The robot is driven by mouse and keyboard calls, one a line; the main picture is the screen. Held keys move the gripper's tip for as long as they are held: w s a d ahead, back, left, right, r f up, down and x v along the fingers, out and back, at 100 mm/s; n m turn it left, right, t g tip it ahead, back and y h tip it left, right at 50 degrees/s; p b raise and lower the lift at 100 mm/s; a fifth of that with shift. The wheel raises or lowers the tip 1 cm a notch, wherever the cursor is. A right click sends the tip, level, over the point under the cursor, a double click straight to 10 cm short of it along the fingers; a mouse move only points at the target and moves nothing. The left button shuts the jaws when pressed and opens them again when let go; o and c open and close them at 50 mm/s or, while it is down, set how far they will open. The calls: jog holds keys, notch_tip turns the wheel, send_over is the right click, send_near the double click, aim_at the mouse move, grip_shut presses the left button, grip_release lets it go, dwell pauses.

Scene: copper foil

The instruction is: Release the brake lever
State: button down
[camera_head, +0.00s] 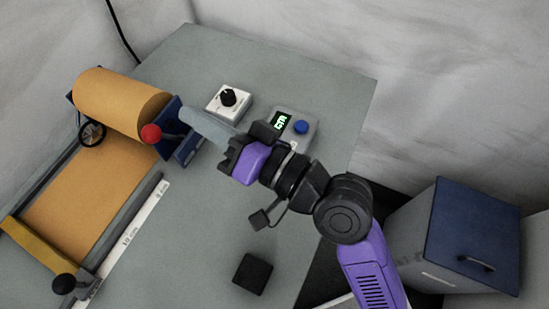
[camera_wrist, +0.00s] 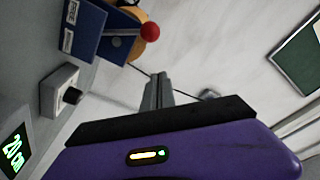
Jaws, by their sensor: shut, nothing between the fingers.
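The brake lever is a short rod with a red ball knob (camera_head: 151,134), at the blue bracket (camera_head: 187,150) beside the copper foil roll (camera_head: 122,103). In the wrist view the red knob (camera_wrist: 150,31) shows beyond the fingers, near the labelled blue bracket (camera_wrist: 84,27). My gripper (camera_head: 187,114) is shut and empty, its grey fingers pointing toward the bracket and roll. The closed fingertips (camera_wrist: 158,76) also show in the wrist view, apart from the red knob there. The exact gap to the lever is hard to tell.
A white box with a black dial (camera_head: 228,97) and a grey display box with a blue button (camera_head: 301,127) stand near my gripper. A black block (camera_head: 253,273) lies on the table (camera_head: 200,240). A ruler strip (camera_head: 128,233) borders the foil. A blue-topped cabinet (camera_head: 475,225) stands right.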

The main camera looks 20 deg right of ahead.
jog(key=p+v, duration=0.1)
jog(key=v, duration=1.2)
jog(key=shift+d+r, duration=0.1)
jog(key=d+f+h, duration=0.2)
jog(key=d+h, duration=0.1)
jog(key=s+d+f+m+t+h, duration=0.1)
jog(key=d+f+h, duration=0.1)
jog(key=d+h, duration=0.1)
jog(key=d+f+m+t+h+p, duration=0.1)
jog(key=d+f+h, duration=0.1)
jog(key=d, duration=0.3)
jog(key=shift+s+d+h, duration=0.2)
jog(key=shift+s+h, duration=0.15)
jog(key=shift+h, duration=0.45)
jog(key=s+f+n+g+h, duration=0.1)
jog(key=s+f, duration=0.1)
jog(key=s, duration=0.5)
jog(key=s+d+f+n+g+h+p, duration=0.1)
jog(key=s+f+n, duration=0.1)
jog(key=s, duration=0.6)
jog(key=shift+s+d+f, duration=0.15)
jog(key=shift+s+f, duration=0.1)
jog(key=shift+f, duration=0.15)
